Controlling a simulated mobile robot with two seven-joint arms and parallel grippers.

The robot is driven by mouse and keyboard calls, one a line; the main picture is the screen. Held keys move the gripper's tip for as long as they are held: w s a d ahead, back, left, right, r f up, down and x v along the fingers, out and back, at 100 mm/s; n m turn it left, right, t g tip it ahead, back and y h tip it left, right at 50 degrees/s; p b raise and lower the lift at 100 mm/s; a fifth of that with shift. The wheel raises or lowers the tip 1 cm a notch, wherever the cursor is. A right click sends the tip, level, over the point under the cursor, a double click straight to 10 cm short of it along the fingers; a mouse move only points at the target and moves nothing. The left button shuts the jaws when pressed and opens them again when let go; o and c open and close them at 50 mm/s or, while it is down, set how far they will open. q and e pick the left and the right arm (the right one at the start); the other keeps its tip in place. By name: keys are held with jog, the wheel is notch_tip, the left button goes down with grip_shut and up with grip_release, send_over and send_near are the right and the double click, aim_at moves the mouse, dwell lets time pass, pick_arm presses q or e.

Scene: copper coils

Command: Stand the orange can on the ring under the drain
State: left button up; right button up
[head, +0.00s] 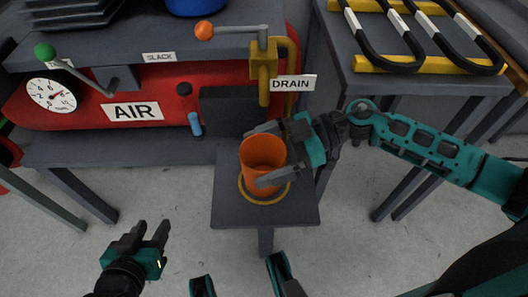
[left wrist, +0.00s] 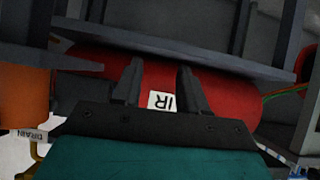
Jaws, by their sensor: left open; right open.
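The orange can (head: 262,170) stands upright, open top up, on the small grey stand below the drain. The yellow ring (head: 243,196) shows around its base; the contact under the can is hidden. My right gripper (head: 256,158) is open, with one finger on the far side of the can and one on the near side. I cannot tell if they touch it. The drain (head: 264,85) is a yellow pipe above and behind the can. My left gripper (head: 153,236) is open and empty, well left of the stand. An orange surface, likely the can (left wrist: 25,95), shows in the left wrist view.
The red AIR tank (head: 75,112) lies behind on a grey bench. The orange-knobbed lever (head: 205,31) is above the drain. The stand (head: 232,214) has bare top at its front. A right-hand table holds a black and yellow rack (head: 430,68).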

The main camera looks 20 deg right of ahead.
jog(key=shift+d+r, duration=0.2)
pick_arm(q)
jog(key=shift+s+a+r+p, duration=0.25)
jog(key=shift+a+r+p, duration=0.1)
jog(key=shift+p, duration=0.6)
pick_arm(e)
jog(key=w+v, duration=0.1)
jog(key=v, duration=1)
jog(key=shift+s+d+r, duration=0.15)
jog(key=shift+s+d, duration=0.15)
jog(key=shift+s, duration=0.2)
